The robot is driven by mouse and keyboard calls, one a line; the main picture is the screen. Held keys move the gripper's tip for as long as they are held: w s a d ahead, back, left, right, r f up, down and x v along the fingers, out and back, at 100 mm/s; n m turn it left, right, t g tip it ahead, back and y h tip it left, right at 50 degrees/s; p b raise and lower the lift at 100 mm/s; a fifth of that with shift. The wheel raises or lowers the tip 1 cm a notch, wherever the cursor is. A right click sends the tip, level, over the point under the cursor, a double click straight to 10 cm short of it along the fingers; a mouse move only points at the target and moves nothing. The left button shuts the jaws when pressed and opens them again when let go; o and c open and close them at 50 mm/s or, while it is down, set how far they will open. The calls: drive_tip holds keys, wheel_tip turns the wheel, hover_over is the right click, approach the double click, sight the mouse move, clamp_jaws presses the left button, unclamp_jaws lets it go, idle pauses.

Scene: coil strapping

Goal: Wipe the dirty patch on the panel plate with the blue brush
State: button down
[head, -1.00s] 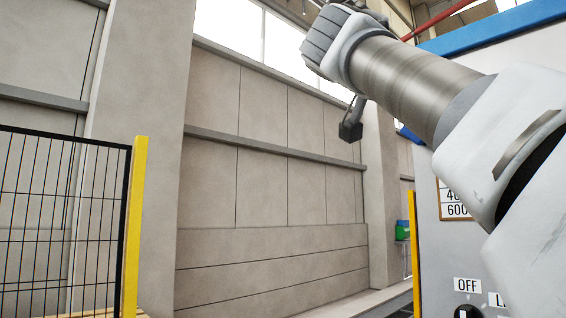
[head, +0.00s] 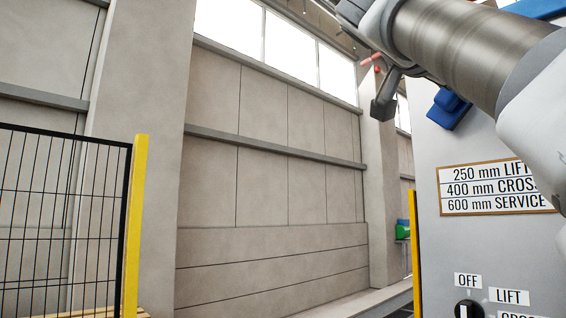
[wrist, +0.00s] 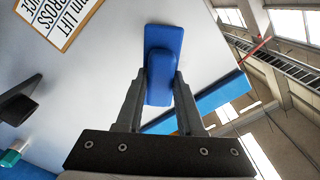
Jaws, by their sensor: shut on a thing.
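The blue brush (wrist: 163,48) is between the two dark fingers of my gripper (wrist: 160,78) in the wrist view, and they are shut on it. In the head view the blue brush (head: 449,108) shows partly below my arm, in front of the pale panel plate (head: 430,160). The pale plate also fills much of the wrist view (wrist: 105,45). I cannot tell whether the brush touches it. No dirty patch can be made out; my arm hides part of the plate in the head view.
A lettered sign (head: 497,188) is on the plate, with a black selector knob (head: 468,310) and small labels below. A black part (wrist: 18,105) juts in at the left of the wrist view. A mesh fence (head: 55,220) with a yellow post (head: 134,225) stands at the left.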

drive_tip(key=shift+s+d+b, duration=0.75)
drive_tip(key=shift+s+d, duration=2.1)
drive_tip(key=shift+s, duration=0.75)
drive_tip(key=shift+w+a+p, duration=0.25)
drive_tip(key=shift+w+a, duration=0.85)
drive_tip(key=shift+w, duration=0.25)
drive_tip(key=shift+w+a+p, duration=0.25)
drive_tip(key=shift+w+a, duration=0.8)
drive_tip(key=shift+w, duration=0.3)
drive_tip(key=w+a+p, duration=0.1)
drive_tip(key=w+a, duration=0.1)
drive_tip(key=w+a+p, duration=0.1)
drive_tip(key=w+a, duration=0.1)
drive_tip(key=w, duration=0.1)
drive_tip(key=shift+w+a, duration=0.1)
drive_tip(key=shift+w, duration=0.15)
drive_tip(key=v, duration=0.6)
drive_tip(key=shift+p, duration=0.35)
drive_tip(key=shift+s+a, duration=0.1)
